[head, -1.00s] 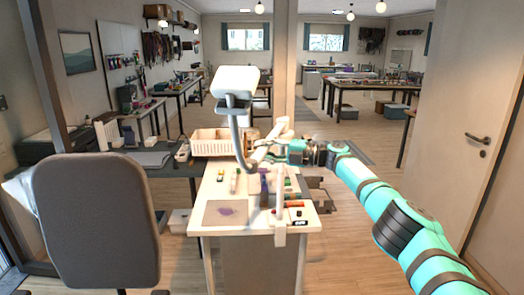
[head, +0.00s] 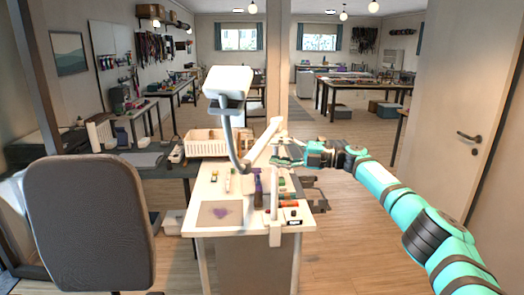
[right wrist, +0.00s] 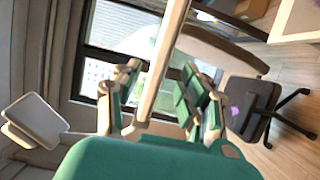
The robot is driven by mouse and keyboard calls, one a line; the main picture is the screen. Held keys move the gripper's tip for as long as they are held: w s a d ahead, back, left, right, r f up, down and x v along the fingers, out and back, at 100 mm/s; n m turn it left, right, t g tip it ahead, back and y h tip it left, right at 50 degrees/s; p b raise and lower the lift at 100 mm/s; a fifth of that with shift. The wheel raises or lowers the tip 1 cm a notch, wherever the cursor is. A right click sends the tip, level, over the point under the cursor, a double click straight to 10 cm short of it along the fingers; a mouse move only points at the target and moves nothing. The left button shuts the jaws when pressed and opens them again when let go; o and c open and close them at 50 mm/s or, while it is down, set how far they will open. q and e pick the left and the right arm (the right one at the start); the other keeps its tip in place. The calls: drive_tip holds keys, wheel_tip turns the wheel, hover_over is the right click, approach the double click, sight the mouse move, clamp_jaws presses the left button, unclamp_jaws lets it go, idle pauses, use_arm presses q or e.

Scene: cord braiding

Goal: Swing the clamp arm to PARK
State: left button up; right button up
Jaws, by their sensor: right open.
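The clamp arm appears to be the pale bar (head: 263,141) slanting above the bench in the head view. A slim pale upright (head: 274,200) stands below it at the bench's front edge. My right gripper (head: 276,161) is just right of the bar, its teal fingers pointing left. In the right wrist view my right gripper (right wrist: 160,98) is open, and the pale bar (right wrist: 162,62) runs between its spread fingers. I cannot tell whether either finger touches it. No PARK mark is readable. My left gripper is not in view.
A white lamp head (head: 228,84) on a curved grey neck rises close left of the bar. A cream basket (head: 205,143) stands at the bench's back left. Small coloured items lie on the white bench (head: 205,190). A grey chair (head: 90,222) stands at left, a door (head: 462,100) at right.

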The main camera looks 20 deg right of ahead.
drive_tip(key=v, duration=0.5)
idle(0.4)
